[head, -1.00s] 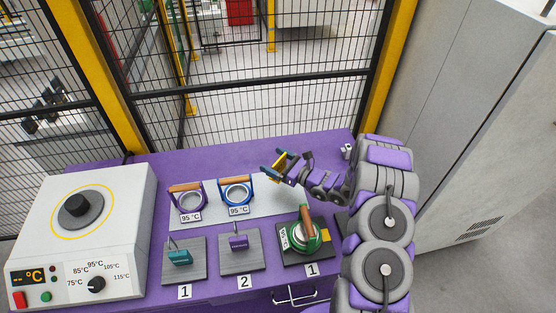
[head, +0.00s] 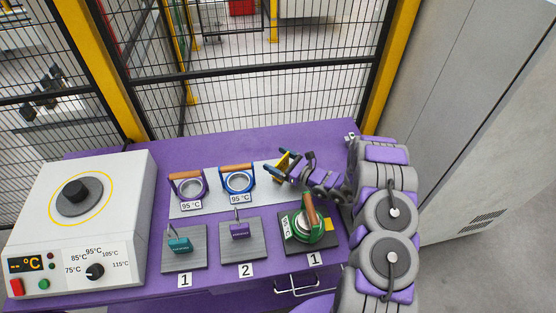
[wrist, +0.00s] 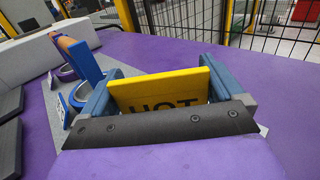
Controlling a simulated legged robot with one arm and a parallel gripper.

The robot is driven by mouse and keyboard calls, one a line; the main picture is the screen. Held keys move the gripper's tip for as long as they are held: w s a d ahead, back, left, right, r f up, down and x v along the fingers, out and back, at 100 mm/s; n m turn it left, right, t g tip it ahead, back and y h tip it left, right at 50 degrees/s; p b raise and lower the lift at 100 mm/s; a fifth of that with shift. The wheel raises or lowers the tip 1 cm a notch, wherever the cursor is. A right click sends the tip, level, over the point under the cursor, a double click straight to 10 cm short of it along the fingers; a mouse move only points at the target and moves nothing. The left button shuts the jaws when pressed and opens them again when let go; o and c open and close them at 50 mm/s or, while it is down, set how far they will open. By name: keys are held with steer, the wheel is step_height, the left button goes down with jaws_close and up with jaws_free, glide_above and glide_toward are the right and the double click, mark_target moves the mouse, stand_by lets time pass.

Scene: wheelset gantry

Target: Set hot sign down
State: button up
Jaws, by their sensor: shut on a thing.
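The hot sign (wrist: 165,90) is a yellow plate with the black letters "HOT", partly hidden by the gripper body in the wrist view. My gripper (wrist: 157,88) is shut on it, with one blue finger on each side. In the head view my gripper (head: 284,164) holds the hot sign (head: 279,165) at the right part of the grey mat (head: 205,207), to the right of the blue ring. I cannot tell whether the sign touches the surface.
A blue ring (head: 238,182) and a purple ring (head: 188,188), with wooden handles and 95 °C labels, stand on the mat. In front are plates with a teal block (head: 180,245), a purple block (head: 239,231) and a green ring (head: 308,224). A heater (head: 85,225) stands left. The back of the purple table is clear.

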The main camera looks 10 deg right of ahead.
steer(key=shift+d+f, duration=0.1)
steer(key=shift+d, duration=0.35)
steer(key=shift+a, duration=0.1)
steer(key=shift+a+f, duration=0.2)
steer(key=shift+f, duration=0.1)
steer(key=shift+f, duration=0.15)
steer(key=o, duration=0.7)
steer(key=shift+d, duration=0.15)
